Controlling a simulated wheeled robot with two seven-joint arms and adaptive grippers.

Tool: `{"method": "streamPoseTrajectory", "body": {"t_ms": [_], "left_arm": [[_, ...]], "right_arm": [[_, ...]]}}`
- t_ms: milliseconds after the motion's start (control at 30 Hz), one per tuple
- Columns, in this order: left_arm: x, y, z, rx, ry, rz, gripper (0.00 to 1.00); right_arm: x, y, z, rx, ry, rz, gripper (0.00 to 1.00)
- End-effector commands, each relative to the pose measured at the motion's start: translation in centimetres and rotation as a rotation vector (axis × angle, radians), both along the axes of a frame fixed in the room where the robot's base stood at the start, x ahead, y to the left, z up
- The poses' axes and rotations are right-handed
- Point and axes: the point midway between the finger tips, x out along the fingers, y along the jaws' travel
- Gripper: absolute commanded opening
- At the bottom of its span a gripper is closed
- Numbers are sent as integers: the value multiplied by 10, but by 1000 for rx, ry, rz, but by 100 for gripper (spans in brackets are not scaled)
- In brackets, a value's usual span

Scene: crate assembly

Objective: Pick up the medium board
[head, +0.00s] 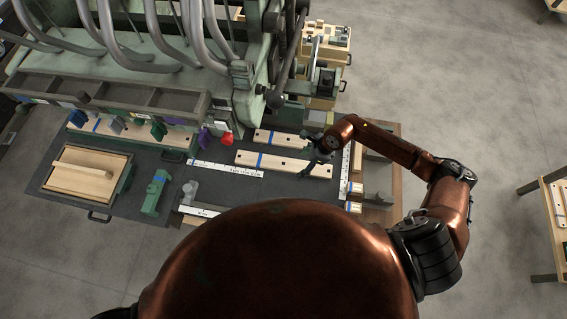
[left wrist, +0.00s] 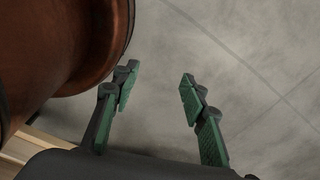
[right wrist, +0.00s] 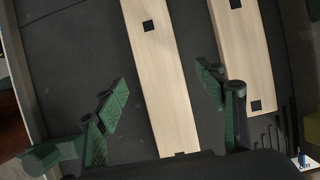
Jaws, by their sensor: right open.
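No label shows which is the medium board; the front one is mid-sized among those in view. My right gripper (head: 313,160) is above the front board's right end. In the right wrist view, its open fingers (right wrist: 162,78) are on either side of one board (right wrist: 165,80), with a second board (right wrist: 246,60) to the right. My left gripper (left wrist: 160,85) is open and empty, above bare floor.
A wooden crate panel (head: 85,172) lies at the table's left, beside a green clamp (head: 154,192). White rulers (head: 225,169) lie on the dark table (head: 210,195). Small boards (head: 355,188) are at the right edge. A large green machine (head: 235,80) stands behind.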

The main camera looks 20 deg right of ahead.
Motion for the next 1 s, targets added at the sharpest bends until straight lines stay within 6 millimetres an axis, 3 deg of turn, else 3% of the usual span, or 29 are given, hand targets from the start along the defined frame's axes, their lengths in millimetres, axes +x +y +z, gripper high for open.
{"method": "streamPoseTrajectory", "body": {"t_ms": [233, 433, 700, 1000], "left_arm": [[30, -1, 5, -1, -39, -7, 40], [32, -1, 4, -2, -41, -8, 40], [15, 0, 3, 0, -20, -3, 40], [15, 1, 3, 1, -18, -4, 40]], "right_arm": [[3, 6, -20, 0, 1, -4, 64], [3, 6, -21, 0, 0, -5, 63], [3, 5, -20, 1, 0, -6, 44], [3, 5, -20, 1, 0, -6, 24]]}}
